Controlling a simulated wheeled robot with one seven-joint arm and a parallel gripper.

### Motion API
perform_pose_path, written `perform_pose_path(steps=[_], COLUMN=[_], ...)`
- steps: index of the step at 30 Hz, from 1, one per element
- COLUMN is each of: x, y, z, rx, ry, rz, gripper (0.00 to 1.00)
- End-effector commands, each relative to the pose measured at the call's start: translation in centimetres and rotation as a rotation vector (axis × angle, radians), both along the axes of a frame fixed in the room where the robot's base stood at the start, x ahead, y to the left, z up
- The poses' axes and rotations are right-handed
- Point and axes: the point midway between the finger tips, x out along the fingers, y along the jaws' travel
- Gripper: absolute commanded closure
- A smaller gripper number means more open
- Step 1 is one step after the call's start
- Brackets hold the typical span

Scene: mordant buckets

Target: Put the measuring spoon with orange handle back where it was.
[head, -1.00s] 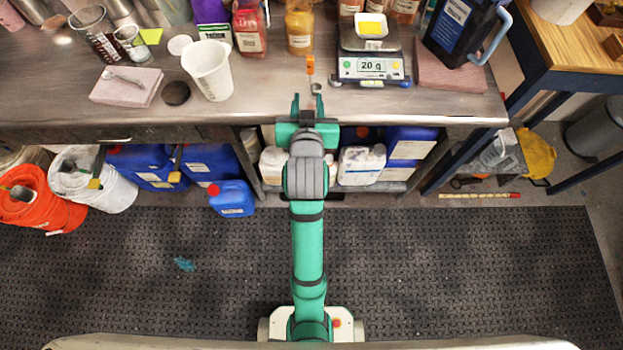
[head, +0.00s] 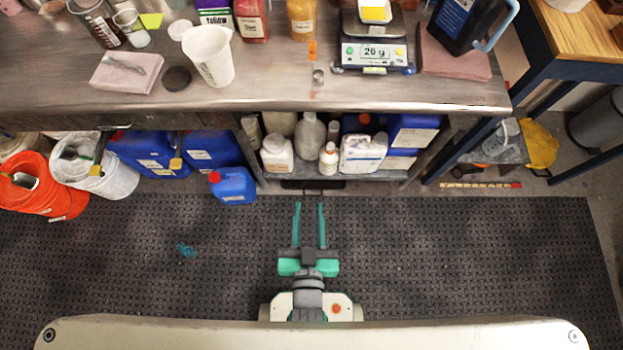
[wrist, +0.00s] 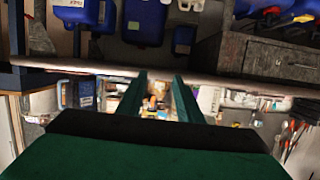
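The measuring spoon (head: 318,76) lies on the steel bench top near its front edge, left of the digital scale. Its orange handle (head: 313,50) points to the back and its small metal bowl is toward the front edge. My gripper (head: 310,206) is well in front of the bench, above the dark floor mat, apart from the spoon. Its two green fingers are spread with nothing between them. The fingers also show apart and empty in the wrist view (wrist: 162,88). I cannot make out the spoon in the wrist view.
The scale (head: 374,54) reads 20 g. A white beaker (head: 209,56), a dark round lid (head: 177,78) and a pink block (head: 126,72) stand to the left. A blue-handled dark jug (head: 458,30) is at right. Bottles fill the lower shelf.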

Motion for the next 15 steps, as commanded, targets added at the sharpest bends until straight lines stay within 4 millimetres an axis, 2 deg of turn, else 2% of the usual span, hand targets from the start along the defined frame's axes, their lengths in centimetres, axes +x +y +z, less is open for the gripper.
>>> perform_pose_path(steps=[1,6,9,15], x=[-1.9,-6.3,-7.9,-9.0], y=[-0.2,-0.7,-0.8,-0.6], z=[-0.1,0.9,1.4,2.0], rx=[-0.004,-0.019,-0.025,-0.029], ry=[0.006,-0.012,-0.021,-0.032], rz=[-0.002,-0.001,0.005,0.011], gripper=[0.67,0.67,0.67,0.67])
